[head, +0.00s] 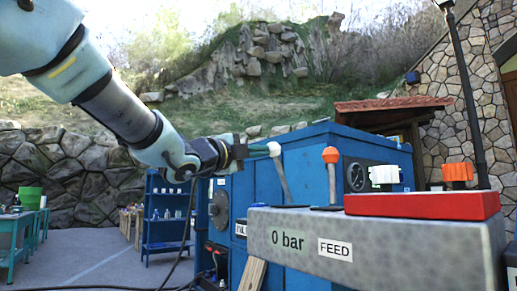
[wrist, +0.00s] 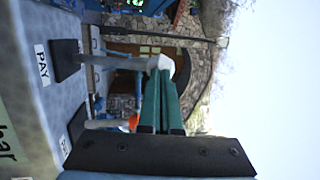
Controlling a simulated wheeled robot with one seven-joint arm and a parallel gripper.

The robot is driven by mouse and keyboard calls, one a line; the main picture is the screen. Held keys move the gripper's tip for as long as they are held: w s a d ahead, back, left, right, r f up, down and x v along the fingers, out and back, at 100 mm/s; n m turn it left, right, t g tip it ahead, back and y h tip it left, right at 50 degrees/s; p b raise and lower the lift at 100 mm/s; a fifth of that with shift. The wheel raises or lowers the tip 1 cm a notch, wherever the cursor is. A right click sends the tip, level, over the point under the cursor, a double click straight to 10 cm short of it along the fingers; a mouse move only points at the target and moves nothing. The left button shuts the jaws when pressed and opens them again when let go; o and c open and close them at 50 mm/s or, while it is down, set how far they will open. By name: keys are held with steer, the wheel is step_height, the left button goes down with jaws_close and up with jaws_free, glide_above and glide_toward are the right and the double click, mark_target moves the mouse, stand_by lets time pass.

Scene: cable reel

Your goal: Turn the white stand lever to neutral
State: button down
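The fingertips' far sides are hidden.
An orange-knobbed lever (head: 331,157) stands upright just right of the white one. A grey beam (head: 380,243) marked "0 bar" and "FEED" fills the front right, with a red block (head: 420,206) on top. A blue shelf (head: 167,215) stands further back. Paved floor lies open at left.

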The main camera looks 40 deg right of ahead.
steer(key=d+r+y+p, duration=0.1)
steer(key=d+p, duration=0.1)
steer(key=p, duration=0.3)
steer(key=d+r+y+p, duration=0.1)
steer(key=r+y+p, duration=0.1)
steer(key=p, duration=0.3)
steer(key=shift+s+d+r+m, duration=0.1)
steer(key=shift+d+m, duration=0.2)
steer(key=shift+d, duration=0.05)
steer(key=p, duration=0.2)
steer(key=d+p, duration=0.1)
steer(key=shift+d+r+g+y+p, duration=0.1)
steer(key=shift+r+g+y+p, duration=0.2)
steer(key=shift+y+p, duration=0.1)
steer(key=shift+d+f+y+p, duration=0.2)
steer(key=shift+d+y+p, duration=0.1)
steer(key=shift+p, duration=0.45)
steer(key=shift+f, duration=0.1)
